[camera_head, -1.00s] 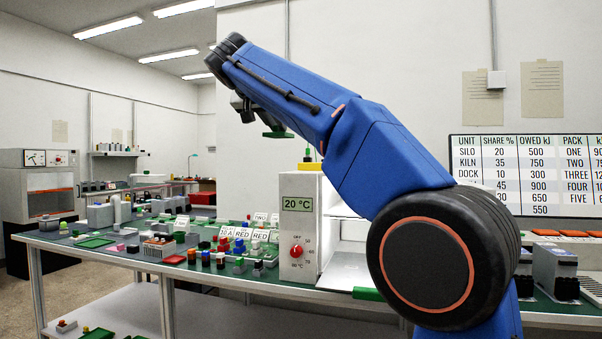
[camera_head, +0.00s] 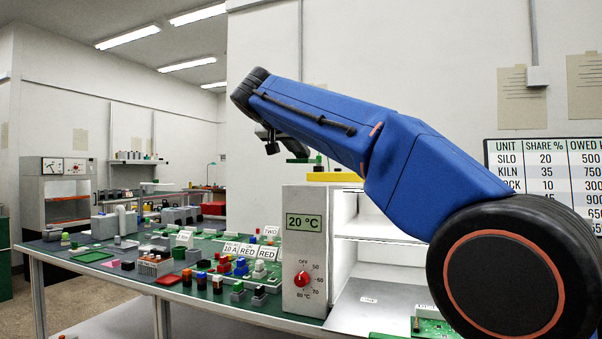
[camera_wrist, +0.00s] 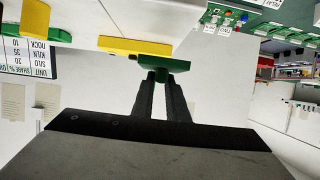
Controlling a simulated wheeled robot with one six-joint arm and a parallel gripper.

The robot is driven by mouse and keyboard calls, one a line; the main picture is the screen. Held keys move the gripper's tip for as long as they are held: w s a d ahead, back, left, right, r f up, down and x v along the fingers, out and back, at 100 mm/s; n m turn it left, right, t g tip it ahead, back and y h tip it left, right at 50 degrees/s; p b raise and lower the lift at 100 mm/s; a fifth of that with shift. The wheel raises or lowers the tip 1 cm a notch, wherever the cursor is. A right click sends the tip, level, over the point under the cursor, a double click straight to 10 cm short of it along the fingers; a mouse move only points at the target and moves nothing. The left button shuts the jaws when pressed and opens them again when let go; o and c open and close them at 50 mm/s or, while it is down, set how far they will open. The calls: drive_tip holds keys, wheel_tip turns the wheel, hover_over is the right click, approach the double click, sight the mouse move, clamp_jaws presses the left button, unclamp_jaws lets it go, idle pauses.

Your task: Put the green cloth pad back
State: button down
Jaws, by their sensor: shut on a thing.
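The green cloth pad (camera_wrist: 180,64) is in my gripper (camera_wrist: 162,82), whose two dark fingers are shut on the green piece's near side in the wrist view. In the head view, the held green pad (camera_head: 298,160) shows under my arm's end, above the top of the white cabinet. My gripper (camera_head: 272,148) is partly hidden there by the arm. A yellow slab (camera_head: 335,177) lies on the cabinet top. In the wrist view the yellow slab (camera_wrist: 122,45) appears just beside the pad; I cannot tell whether they touch.
The white cabinet (camera_head: 304,255) has a dial, a 20 °C display and open shelves. A green bench top (camera_head: 130,262) to its left is crowded with small blocks, trays and labels. A circuit board (camera_head: 432,326) lies at lower right. A wall chart (camera_head: 540,165) hangs behind.

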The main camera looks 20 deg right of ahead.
drive_tip(key=shift+f, duration=2.7)
drive_tip(key=shift+f, duration=0.15)
drive_tip(key=c, duration=1.7)
unclamp_jaws()
drive_tip(key=shift+c, duration=0.2)
drive_tip(key=shift+r, duration=0.2)
drive_tip(key=v, duration=1.2)
drive_tip(key=shift+s+a+f, duration=0.1)
drive_tip(key=shift+s+f, duration=0.05)
